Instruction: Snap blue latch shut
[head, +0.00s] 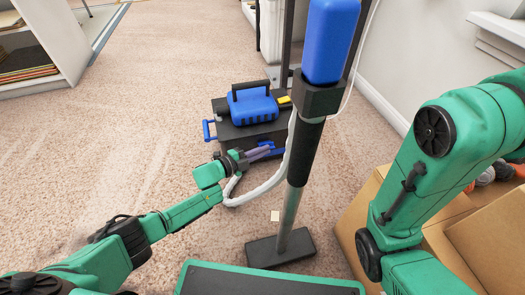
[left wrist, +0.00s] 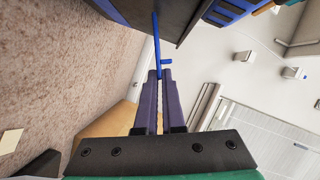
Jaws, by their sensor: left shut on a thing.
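A dark toolbox (head: 240,132) with blue parts stands on the carpet at the middle of the head view. One blue latch (head: 208,130) sticks out at its left side. My left gripper (head: 270,150) reaches the toolbox's front, and its purple fingers are close together at another blue latch. In the left wrist view, the fingers (left wrist: 159,76) are shut on the end of this thin blue latch (left wrist: 157,42), below the dark box edge. Its hinge is not clear. My right arm shows at the right, but its gripper is out of view.
A blue case (head: 252,106) with a black handle sits on the toolbox. A pole with a blue top (head: 330,40) stands just right of it on a dark base (head: 281,248). A cardboard box (head: 355,215) is at the lower right. Carpet at left is clear.

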